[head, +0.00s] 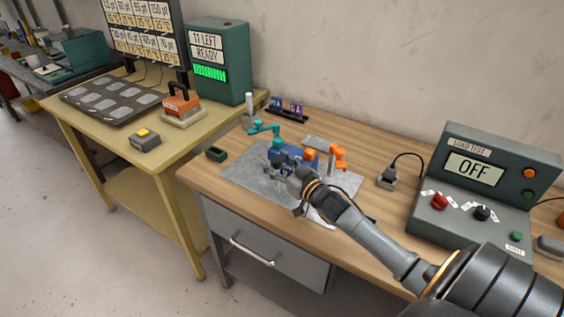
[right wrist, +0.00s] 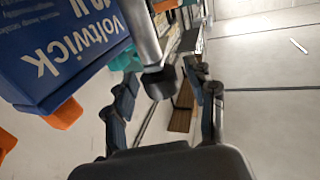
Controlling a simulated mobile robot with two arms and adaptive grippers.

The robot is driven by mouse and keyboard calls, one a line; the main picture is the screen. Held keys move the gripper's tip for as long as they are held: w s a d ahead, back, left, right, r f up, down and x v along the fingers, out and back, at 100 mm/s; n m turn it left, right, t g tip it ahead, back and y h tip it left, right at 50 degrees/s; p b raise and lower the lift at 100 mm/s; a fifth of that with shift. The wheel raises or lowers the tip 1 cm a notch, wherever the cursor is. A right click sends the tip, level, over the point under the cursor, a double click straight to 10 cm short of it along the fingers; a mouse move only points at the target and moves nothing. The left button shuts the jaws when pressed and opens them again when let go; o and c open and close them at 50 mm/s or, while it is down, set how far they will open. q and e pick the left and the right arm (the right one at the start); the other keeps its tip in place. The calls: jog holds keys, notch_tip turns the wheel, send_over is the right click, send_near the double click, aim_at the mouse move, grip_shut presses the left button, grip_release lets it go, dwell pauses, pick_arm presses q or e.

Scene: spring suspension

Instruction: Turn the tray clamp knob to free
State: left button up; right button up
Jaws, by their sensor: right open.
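A dark knob (right wrist: 158,83) on the end of a grey metal rod shows in the right wrist view; I take it for the tray clamp knob. My right gripper (right wrist: 165,95) is open, with one finger on each side of the knob; I cannot tell whether either touches it. In the head view my right gripper (head: 277,160) is low over the grey metal plate (head: 242,178), in front of the blue box (head: 301,152), and hides the knob. The blue box, lettered "Voltwick" (right wrist: 75,45), is left of the knob in the wrist view. My left gripper is not in view.
An orange clamp part (head: 338,157) stands right of the blue box, and a teal arm (head: 263,128) behind left. A load test console (head: 468,215) reading OFF is at the right. A small dark green tray (head: 215,154) lies left of the plate.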

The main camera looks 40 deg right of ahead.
jog(key=s, duration=1.2)
jog(key=shift+d, duration=0.2)
jog(key=shift+s, duration=0.1)
